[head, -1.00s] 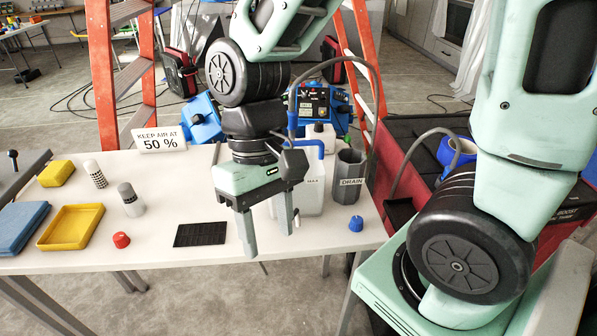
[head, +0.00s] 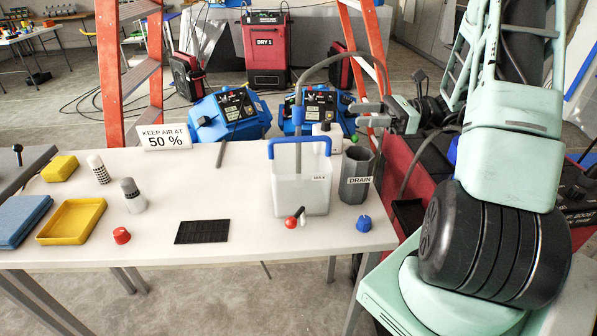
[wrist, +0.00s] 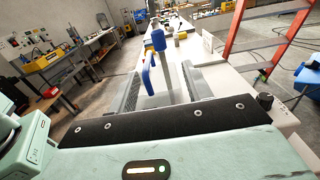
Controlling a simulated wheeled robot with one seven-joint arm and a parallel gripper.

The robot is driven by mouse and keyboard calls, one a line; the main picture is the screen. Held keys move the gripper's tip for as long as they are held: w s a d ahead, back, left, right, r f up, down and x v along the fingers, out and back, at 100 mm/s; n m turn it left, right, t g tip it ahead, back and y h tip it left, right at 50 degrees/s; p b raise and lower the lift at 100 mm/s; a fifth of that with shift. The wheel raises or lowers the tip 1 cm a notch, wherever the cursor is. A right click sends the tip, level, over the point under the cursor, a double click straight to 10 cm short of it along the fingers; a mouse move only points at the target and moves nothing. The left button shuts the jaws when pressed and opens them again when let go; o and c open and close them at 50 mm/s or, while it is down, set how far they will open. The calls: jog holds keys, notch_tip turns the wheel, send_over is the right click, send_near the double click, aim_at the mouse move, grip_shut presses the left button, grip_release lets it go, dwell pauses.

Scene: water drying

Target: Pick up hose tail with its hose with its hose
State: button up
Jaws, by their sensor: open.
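The hose tail (head: 298,116) is an upright piece with a blue sleeve, standing in the white jug (head: 290,195) with a blue handle (head: 284,144). Its grey hose (head: 338,56) arches up and right, passing behind my gripper (head: 357,114). My gripper is right of the tail, at about sleeve height, open and empty, with fingers pointing left. In the wrist view, the blue sleeve (wrist: 158,40) and the grey tube below it appear between the fingers, beyond the tips. The blue handle (wrist: 147,72) is beside it. The tail's lower end is in the jug.
A grey DRAIN cup (head: 355,190) stands right of the jug, with a blue cap (head: 364,224) in front. A red-ended lever (head: 291,222) is at the jug's front. A black mat (head: 202,231) lies left. Orange ladder legs (head: 366,40) rise behind the table.

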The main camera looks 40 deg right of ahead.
jog(key=p, duration=0.3)
send_over(299, 147)
jog(key=w+a, duration=0.1)
jog(key=w, duration=0.1)
jog(key=shift+s+a, duration=0.15)
jog(key=shift+c, duration=0.3)
grip_shut()
